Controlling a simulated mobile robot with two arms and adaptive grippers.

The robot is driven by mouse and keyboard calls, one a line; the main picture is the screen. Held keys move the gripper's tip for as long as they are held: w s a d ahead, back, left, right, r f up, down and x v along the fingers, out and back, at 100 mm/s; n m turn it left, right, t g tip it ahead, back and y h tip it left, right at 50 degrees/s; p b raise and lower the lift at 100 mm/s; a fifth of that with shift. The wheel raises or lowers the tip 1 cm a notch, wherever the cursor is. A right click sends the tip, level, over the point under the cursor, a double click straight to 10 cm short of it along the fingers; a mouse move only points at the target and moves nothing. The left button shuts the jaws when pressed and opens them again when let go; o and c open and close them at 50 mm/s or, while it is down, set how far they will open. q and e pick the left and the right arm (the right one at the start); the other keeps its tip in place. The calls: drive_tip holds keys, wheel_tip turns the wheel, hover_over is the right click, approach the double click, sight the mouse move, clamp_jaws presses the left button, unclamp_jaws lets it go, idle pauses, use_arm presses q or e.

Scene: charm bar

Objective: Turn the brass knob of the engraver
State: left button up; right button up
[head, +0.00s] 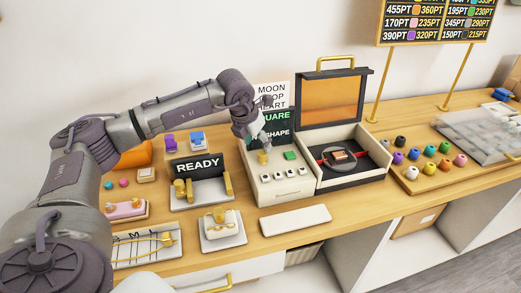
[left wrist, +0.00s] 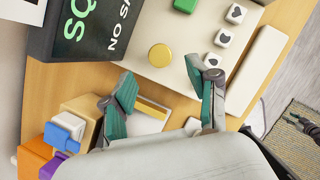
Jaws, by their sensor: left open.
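The engraver (head: 275,191) is a cream box with an open dark lid that has an orange window. Its brass knob (head: 262,157) is a short round cylinder on the left of the panel, left of a green button (head: 291,155). In the left wrist view the brass knob (left wrist: 160,55) shows from above, beyond the fingertips and roughly between their lines. My left gripper (head: 260,132) is above the knob, open and empty, its fingers (left wrist: 163,92) spread and apart from the knob. A dark display behind it reads "SQUARE" (head: 277,118).
Several white buttons with dark shapes (head: 290,174) line the panel front. A brown piece (head: 341,156) lies on the engraver's dark bed. A READY device (head: 197,167) stands left. A tray of coloured beads (head: 427,172) is right. A white slab (head: 295,220) lies in front.

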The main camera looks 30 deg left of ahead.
use_arm(q)
drive_tip(key=v, duration=0.6)
drive_tip(key=shift+r, duration=0.2)
drive_tip(key=shift+s, duration=0.1)
